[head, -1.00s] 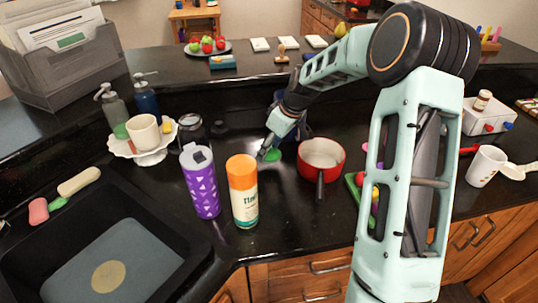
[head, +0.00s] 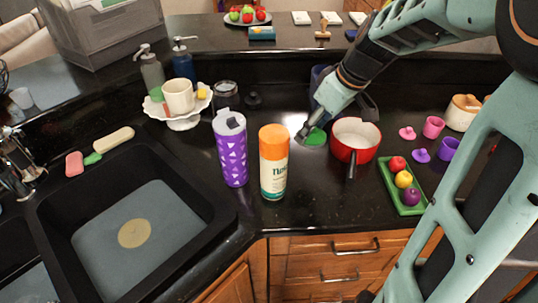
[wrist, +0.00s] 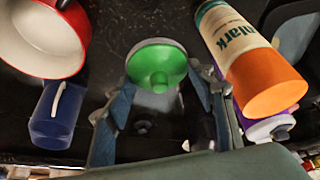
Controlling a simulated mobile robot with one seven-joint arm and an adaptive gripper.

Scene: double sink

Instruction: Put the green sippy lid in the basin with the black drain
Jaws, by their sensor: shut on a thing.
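The green sippy lid (head: 315,137) is low over the black counter, left of the red pot (head: 355,140). In the wrist view the lid (wrist: 157,65) lies between the fingertips of my gripper (wrist: 160,80), which is shut on it. In the head view my gripper (head: 304,132) reaches down at the lid's left side. A black sink basin at left (head: 95,212) has a cream-coloured round drain (head: 134,233). Part of a second basin (head: 30,285) shows at the lower left edge; its drain is out of view.
An orange-capped can (head: 273,165) and a purple tumbler (head: 231,150) stand between my gripper and the sink. A white stand (head: 184,121) with a mug (head: 180,96) is behind the sink. A faucet (head: 15,165) is at far left. A green tray (head: 402,195) holds toy fruit.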

